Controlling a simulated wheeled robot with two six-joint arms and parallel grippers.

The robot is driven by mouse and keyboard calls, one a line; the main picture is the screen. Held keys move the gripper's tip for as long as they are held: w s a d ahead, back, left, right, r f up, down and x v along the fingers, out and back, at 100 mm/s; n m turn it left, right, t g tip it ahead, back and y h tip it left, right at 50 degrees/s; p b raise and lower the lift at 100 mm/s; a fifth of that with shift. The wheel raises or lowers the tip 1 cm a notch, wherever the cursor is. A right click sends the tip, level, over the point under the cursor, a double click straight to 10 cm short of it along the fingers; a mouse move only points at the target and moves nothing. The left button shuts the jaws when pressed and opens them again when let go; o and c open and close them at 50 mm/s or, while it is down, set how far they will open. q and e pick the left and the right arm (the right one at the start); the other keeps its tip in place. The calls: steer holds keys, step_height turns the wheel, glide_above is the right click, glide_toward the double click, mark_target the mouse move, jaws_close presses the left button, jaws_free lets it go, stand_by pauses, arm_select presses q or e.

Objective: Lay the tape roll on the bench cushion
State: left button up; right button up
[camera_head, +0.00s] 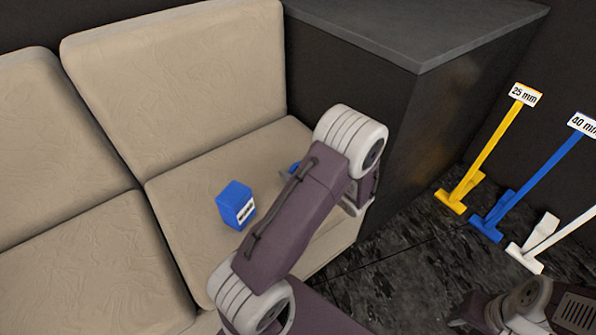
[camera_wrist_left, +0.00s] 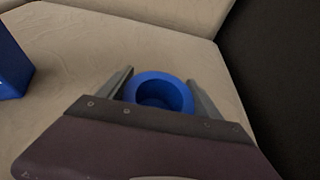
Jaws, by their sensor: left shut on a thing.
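The tape roll (camera_wrist_left: 158,77) is a blue ring with a dark hollow middle, between the two fingers of my left gripper (camera_wrist_left: 160,84) in the left wrist view. The gripper is shut on it. In the head view only a small blue bit of the roll (camera_head: 294,167) shows beside my left arm, and the left gripper (camera_head: 286,174) is mostly hidden behind that arm. The roll is over the beige bench cushion (camera_head: 190,190), near its right side. I cannot tell whether it touches the cushion. My right arm shows at the lower right; its gripper's jaws are unclear.
A blue box (camera_head: 236,204) with a white label stands on the cushion left of the roll. A dark cabinet (camera_head: 400,120) borders the bench on the right. Yellow (camera_head: 486,150), blue (camera_head: 530,185) and white (camera_head: 545,242) long-handled tools stand beyond it. The cushion's left part is clear.

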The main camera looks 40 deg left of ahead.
arm_select(q)
steer(key=o, duration=1.4)
steer(key=shift+f, duration=0.1)
